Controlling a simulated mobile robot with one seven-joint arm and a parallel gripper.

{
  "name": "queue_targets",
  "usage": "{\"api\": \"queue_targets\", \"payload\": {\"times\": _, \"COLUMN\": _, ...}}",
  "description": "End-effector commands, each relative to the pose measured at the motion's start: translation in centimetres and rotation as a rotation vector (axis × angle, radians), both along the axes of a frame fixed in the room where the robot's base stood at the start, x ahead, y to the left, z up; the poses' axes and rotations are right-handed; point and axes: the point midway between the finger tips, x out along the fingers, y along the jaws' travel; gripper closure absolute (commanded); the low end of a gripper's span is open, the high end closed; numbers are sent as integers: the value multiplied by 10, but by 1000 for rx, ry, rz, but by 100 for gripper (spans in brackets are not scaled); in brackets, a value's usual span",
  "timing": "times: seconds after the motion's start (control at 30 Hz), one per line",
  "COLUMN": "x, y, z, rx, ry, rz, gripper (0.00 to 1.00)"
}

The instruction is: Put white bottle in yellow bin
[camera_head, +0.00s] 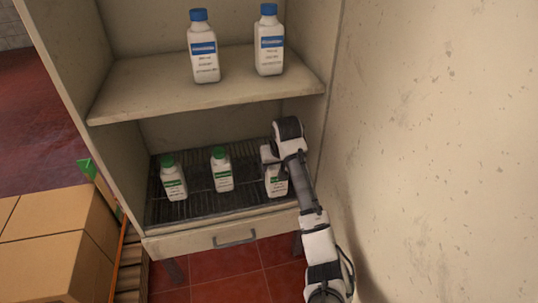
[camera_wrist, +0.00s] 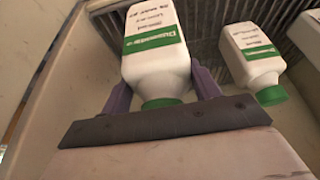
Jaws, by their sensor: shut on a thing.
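My gripper (camera_head: 272,160) reaches into the lower compartment of the cabinet at its right side. It is shut on a white bottle (camera_head: 277,184) with a green label. In the wrist view this white bottle (camera_wrist: 155,58) sits between the two purple fingers, green cap toward the palm. I cannot tell if its base touches the rack. Two more white bottles with green caps, a middle one (camera_head: 222,171) and a left one (camera_head: 173,180), stand on the rack, apart from my gripper. The middle bottle also shows in the wrist view (camera_wrist: 252,55). No yellow bin is visible.
Two white bottles with blue caps, one left (camera_head: 204,52) and one right (camera_head: 269,44), stand on the shelf (camera_head: 140,88) above my gripper. The cabinet's side wall is close on the right. Cardboard boxes (camera_head: 60,245) stand at the lower left.

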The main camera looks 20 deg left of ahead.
Motion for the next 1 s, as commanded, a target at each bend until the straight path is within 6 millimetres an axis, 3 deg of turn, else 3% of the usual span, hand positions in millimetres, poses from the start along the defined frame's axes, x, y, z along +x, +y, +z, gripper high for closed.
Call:
{"api": "queue_targets", "payload": {"times": 0.2, "x": 37, "y": 25, "z": 2, "rx": -1, "ry": -3, "rz": 0, "gripper": 100}}
{"api": "queue_targets", "payload": {"times": 0.4, "x": 59, "y": 40, "z": 2, "rx": 1, "ry": -3, "rz": 1, "gripper": 100}}
{"api": "queue_targets", "payload": {"times": 0.8, "x": 83, "y": 56, "z": 2, "rx": -1, "ry": -3, "rz": 0, "gripper": 100}}
{"api": "queue_targets", "payload": {"times": 1.0, "x": 81, "y": 55, "z": -25, "rx": 1, "ry": -1, "rz": -1, "gripper": 100}}
